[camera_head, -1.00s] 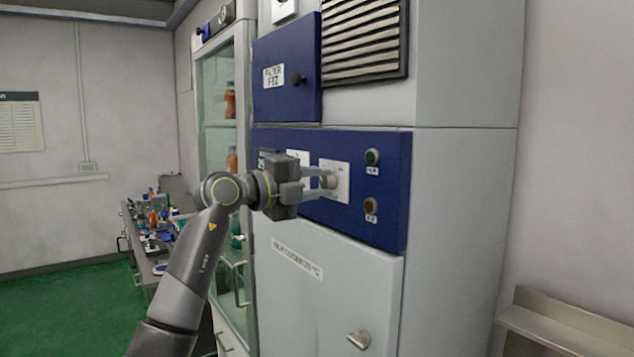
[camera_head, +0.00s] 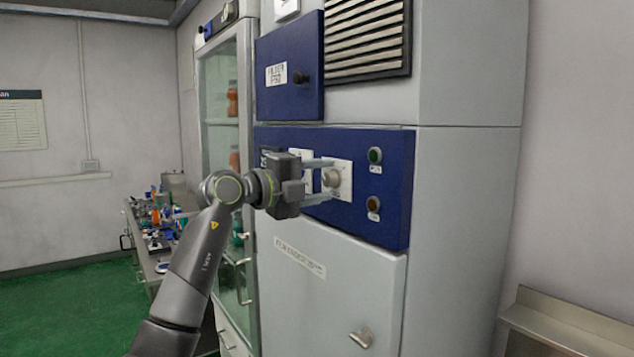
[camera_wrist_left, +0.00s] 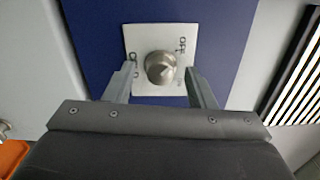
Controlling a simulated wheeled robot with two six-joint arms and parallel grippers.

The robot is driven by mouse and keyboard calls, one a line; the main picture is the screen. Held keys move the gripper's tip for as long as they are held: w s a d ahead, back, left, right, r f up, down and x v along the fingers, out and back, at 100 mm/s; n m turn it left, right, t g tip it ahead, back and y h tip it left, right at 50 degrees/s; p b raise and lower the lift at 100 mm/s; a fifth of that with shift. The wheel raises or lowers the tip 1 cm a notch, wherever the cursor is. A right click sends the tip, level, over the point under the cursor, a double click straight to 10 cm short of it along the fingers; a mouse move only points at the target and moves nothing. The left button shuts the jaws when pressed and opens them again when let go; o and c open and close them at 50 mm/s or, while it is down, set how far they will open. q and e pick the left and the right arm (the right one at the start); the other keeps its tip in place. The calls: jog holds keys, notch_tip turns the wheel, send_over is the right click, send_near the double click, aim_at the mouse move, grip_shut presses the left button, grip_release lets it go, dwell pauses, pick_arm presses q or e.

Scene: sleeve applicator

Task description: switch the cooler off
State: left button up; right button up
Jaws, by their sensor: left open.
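The cooler (camera_head: 463,200) is a tall grey cabinet with a blue control panel (camera_head: 394,185). A round metal knob (camera_head: 331,178) sits on a white plate on that panel. My right gripper is not in view.
A green lamp (camera_head: 375,156) and an amber lamp (camera_head: 373,203) are right of the knob. Below is a grey door with a handle (camera_head: 361,338). A glass cabinet (camera_head: 222,150) stands left, and a cluttered bench (camera_head: 150,262) behind. A ledge (camera_head: 570,325) juts at lower right.

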pick_arm(q)
jog(key=shift+a, duration=0.1)
jog(key=shift+s+a+f+b, duration=0.1)
jog(key=shift+s+a+b, duration=0.15)
jog(key=shift+b, duration=0.1)
jog(key=b+v, duration=0.7)
jog(key=v, duration=0.9)
jog(key=shift+s+a, duration=0.2)
jog(key=shift+a, duration=0.1)
